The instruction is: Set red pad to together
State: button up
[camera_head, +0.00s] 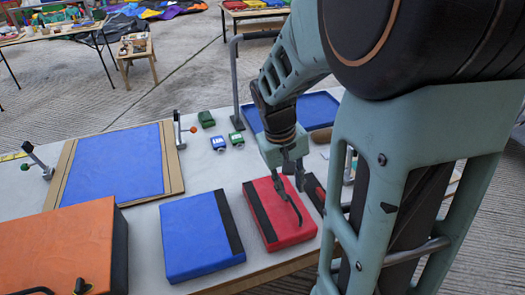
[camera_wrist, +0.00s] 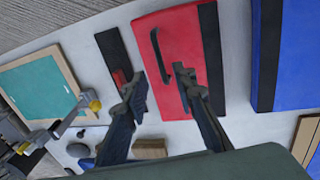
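The red pad (camera_head: 291,228) lies flat on the table's near side, with a black strip along its left edge and a thin curved black handle (camera_head: 292,203) on its top. The blue pad (camera_head: 192,240) lies to its left, with a black strip on its right edge. A gap of bare table separates the two facing strips; the wrist view also shows the red pad (camera_wrist: 187,25) and blue pad (camera_wrist: 298,60). My gripper (camera_head: 290,180) is over the red pad's far part. In the wrist view it (camera_wrist: 162,86) is open and empty, its fingers either side of the handle's line.
An orange block (camera_head: 60,250) stands at the front left. A large blue panel (camera_head: 115,165) on a brown board lies behind the blue pad. A black bar with a red part (camera_head: 313,190) lies close to the red pad's right. Small green and blue items stand behind.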

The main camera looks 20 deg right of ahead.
aim_at(294, 205)
jog(key=f, duration=0.3)
jog(key=d+f, duration=0.1)
jog(key=f, duration=0.2)
jog(key=shift+d+f+b, duration=0.1)
jog(key=shift+d+b, duration=0.05)
jog(key=shift+b, duration=0.25)
grip_shut()
